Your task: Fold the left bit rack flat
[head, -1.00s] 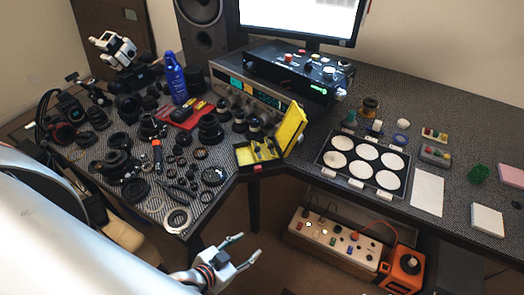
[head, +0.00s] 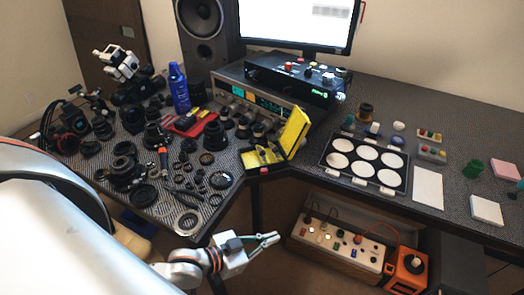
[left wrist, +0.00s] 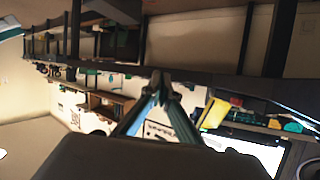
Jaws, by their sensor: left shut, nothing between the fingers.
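A yellow hinged case stands at the desk's inner corner in the head view. Its lid (head: 291,133) is raised and tilted, and its base (head: 250,160) lies flat with small dark pieces in it. I take this case for the bit rack, but cannot tell for certain. My left gripper (head: 276,238) is shut and empty, in front of the desk and below the case, well apart from it. In the left wrist view its fingertips (left wrist: 161,78) meet, and a yellow thing (left wrist: 216,112) shows to their right. My right gripper is not in view.
Dark lens parts crowd the left desk, with a blue bottle (head: 179,88) and a red tray (head: 194,124). A pad with white discs (head: 340,162) lies right of the case. A power strip box (head: 335,240) and orange unit (head: 408,270) stand below the desk.

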